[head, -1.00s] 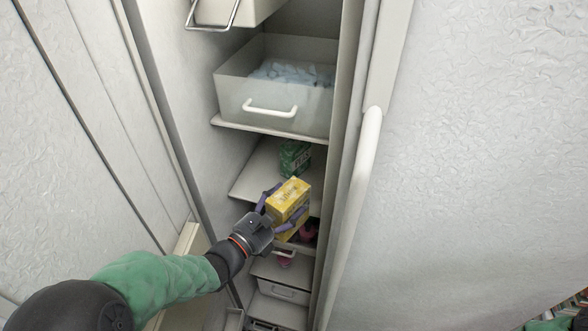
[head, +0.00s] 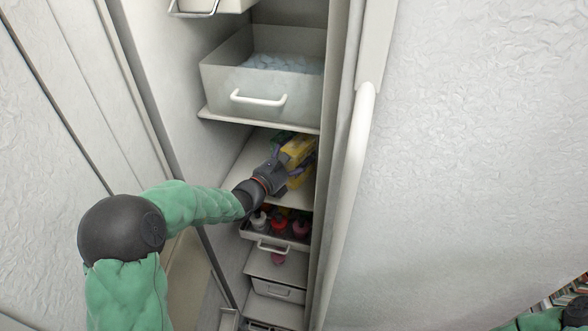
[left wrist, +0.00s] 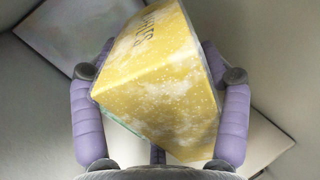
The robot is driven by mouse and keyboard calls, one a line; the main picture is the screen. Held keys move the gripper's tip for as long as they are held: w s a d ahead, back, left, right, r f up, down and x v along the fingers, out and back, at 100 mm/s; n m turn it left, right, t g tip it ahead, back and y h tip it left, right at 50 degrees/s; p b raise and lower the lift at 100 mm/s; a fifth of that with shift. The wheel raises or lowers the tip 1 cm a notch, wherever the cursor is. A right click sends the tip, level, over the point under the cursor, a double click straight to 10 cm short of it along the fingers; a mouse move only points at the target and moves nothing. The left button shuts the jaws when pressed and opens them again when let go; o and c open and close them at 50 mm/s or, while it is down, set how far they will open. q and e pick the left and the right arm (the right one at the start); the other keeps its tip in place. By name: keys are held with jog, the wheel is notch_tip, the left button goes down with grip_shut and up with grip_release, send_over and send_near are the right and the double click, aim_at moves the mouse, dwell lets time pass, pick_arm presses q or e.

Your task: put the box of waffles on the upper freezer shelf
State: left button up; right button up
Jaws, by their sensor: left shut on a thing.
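The box of waffles is yellow, and in the head view (head: 298,151) it is over the shelf below the ice bin. My left gripper (head: 287,165) is shut on it. In the left wrist view the box (left wrist: 160,90) sits tilted between the purple fingers, with part of its lettering showing. The upper freezer shelf (head: 250,165) is a pale flat board. I cannot tell whether the box touches it. My right gripper is not in view.
A clear bin of ice (head: 262,85) stands on the shelf above. A tall door with a white handle (head: 350,180) bounds the right side. The shelf's left part is bare.

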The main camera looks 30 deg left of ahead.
pick_arm(q)
notch_tip(320, 180, down, 5)
jog(key=shift+r+b, duration=0.1)
jog(key=shift+b, duration=0.7)
jog(key=shift+w+a, duration=0.1)
jog(key=shift+w, duration=0.1)
jog(key=shift+f, duration=0.2)
jog(key=o, duration=1.4)
jog(key=shift+c, duration=0.2)
